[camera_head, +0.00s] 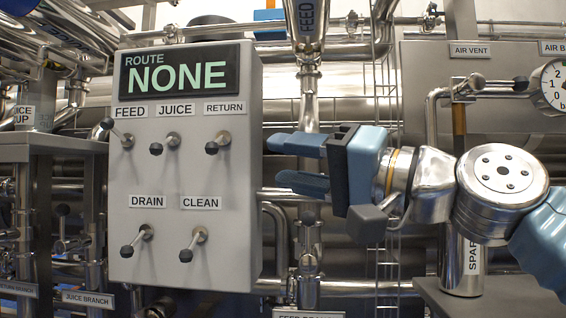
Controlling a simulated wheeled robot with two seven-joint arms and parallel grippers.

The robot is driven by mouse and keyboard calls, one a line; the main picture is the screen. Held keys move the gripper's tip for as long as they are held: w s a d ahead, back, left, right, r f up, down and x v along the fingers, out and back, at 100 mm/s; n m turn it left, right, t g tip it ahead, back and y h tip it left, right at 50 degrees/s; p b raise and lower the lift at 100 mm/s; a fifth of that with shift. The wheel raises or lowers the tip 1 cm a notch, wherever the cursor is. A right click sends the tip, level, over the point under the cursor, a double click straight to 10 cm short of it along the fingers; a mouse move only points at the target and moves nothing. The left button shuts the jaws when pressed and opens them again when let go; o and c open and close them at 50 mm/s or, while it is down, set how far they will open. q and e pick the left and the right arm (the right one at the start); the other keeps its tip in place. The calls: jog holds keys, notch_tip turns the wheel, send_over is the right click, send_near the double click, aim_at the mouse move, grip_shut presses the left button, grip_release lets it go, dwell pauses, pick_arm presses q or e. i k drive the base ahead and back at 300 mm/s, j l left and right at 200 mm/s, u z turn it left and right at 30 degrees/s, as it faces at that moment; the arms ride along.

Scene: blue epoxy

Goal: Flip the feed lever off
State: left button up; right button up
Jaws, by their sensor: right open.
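The feed lever (119,134) is on the grey control panel (185,270), under the FEED label. Its dark knob points up and to the left, unlike the other levers. The display (178,72) at the panel's top reads ROUTE NONE. My right gripper (276,162) is open and empty. Its blue fingers point left, and their tips show at the panel's right edge, well to the right of the feed lever. I cannot tell how far the tips are from the panel in depth. My left gripper is not in view.
The juice lever (166,145), return lever (217,143), drain lever (138,240) and clean lever (193,243) share the panel, with knobs pointing down-left. Pipes stand behind. A pressure gauge (554,87) and a spare cylinder (461,265) are at right. The panel's front looks unobstructed.

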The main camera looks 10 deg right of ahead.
aim_at(107, 123)
jog(key=k, duration=1)
